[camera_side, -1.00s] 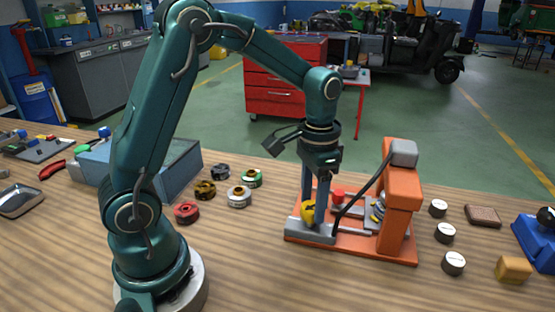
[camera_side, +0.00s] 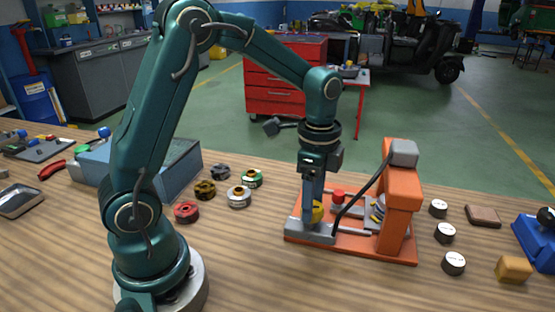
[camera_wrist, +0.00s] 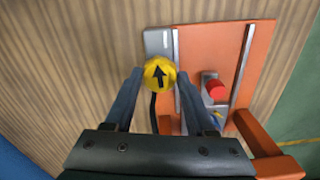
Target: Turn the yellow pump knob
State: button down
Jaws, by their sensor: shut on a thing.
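The yellow pump knob (camera_side: 318,213) sits on the grey block at the left end of the orange pump rig (camera_side: 400,215). In the wrist view the knob (camera_wrist: 152,82) shows a black arrow pointing up, tilted slightly left. My gripper (camera_wrist: 158,77) points down and is shut on the knob, one finger on each side. In the side view my gripper (camera_side: 315,212) hides part of the knob behind the near finger.
A red button (camera_side: 338,196) stands right of the knob on the rig, with an upright orange column and black hose further right. Several white-topped round parts (camera_side: 445,233) lie right of the rig. Several colored spools (camera_side: 239,197) lie to its left.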

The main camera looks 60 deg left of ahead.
jog(key=shift+m, duration=0.5)
jog(key=shift+c, duration=1.2)
grip_release()
jog(key=shift+r, duration=0.1)
jog(key=shift+r, duration=2.5)
